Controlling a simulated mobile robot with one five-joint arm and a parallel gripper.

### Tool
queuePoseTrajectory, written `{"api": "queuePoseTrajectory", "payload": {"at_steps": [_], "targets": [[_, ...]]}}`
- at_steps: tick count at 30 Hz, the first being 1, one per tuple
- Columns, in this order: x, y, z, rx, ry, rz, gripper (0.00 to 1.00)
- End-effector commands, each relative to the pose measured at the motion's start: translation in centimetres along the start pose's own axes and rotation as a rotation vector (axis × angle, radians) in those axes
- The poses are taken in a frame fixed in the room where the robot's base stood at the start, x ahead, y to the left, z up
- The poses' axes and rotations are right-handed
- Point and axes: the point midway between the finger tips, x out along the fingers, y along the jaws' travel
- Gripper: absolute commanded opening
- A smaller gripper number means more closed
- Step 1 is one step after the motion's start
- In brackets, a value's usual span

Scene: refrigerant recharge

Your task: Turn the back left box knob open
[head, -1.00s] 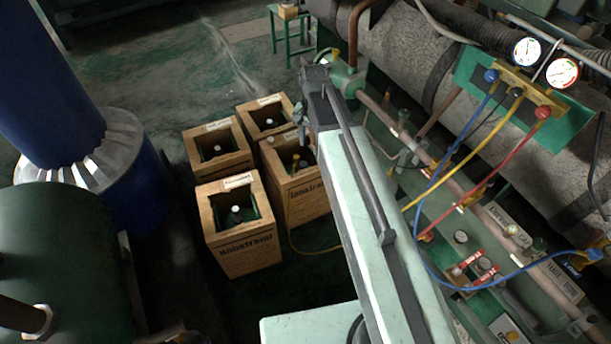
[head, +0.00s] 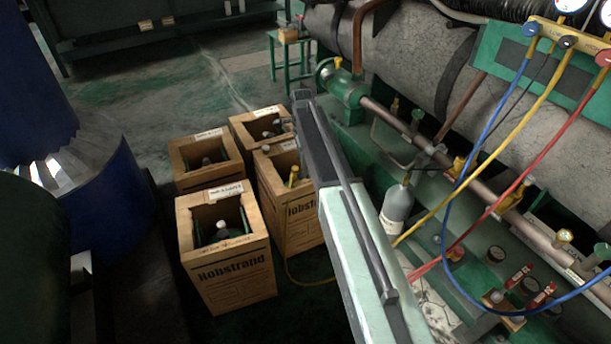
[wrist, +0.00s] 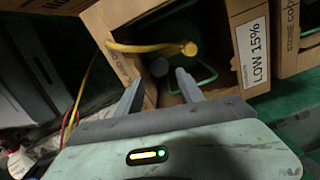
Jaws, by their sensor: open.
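Four wooden boxes stand in a cluster in the head view. The back left box (head: 206,176) is open-topped, with a grey knob (head: 206,161) inside. My gripper (wrist: 158,80) is open and empty in the wrist view. Its fingers reach over the near edge of an open box (wrist: 246,88) labelled LOW 15%, which holds a yellow hose fitting (wrist: 190,48) and a grey rounded top (wrist: 158,67) just beyond the fingertips. This looks like the front right box (head: 303,225), which has a yellow fitting in the head view.
The front left box (head: 228,282) and back right box (head: 247,130) stand close by. A blue column (head: 100,200) stands at left. Open floor lies behind the boxes.

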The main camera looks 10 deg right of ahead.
Motion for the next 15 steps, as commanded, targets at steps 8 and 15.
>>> {"api": "queuePoseTrajectory", "payload": {"at_steps": [8, 15], "targets": [[5.6, 0.0, -0.1, 0.0, 0.0, 0.0, 0.45], [6.7, 0.0, -0.1, 0.0, 0.0, 0.0, 0.45]]}}
